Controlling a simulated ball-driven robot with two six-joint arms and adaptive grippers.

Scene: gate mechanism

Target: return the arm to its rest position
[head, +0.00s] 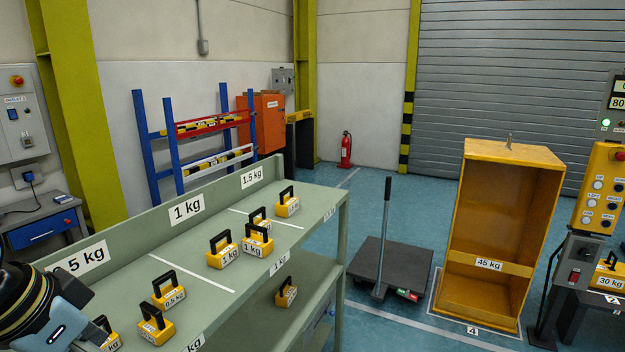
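My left arm's wrist and part of my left gripper (72,318) show at the lower left corner, over the near left end of the green shelf bench (190,262). The fingertips are not clearly visible, so I cannot tell whether it is open or what it may touch. A yellow weight with a black handle (112,343) is right beside it, partly cut off by the frame. My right gripper is out of view.
Several yellow weights, including a 0.5 kg one (169,294), stand on the bench top. A flat cart (400,270), a yellow 45 kg cabinet (490,220) and a control pedestal (598,190) stand to the right. Blue floor (360,205) is open beyond the bench.

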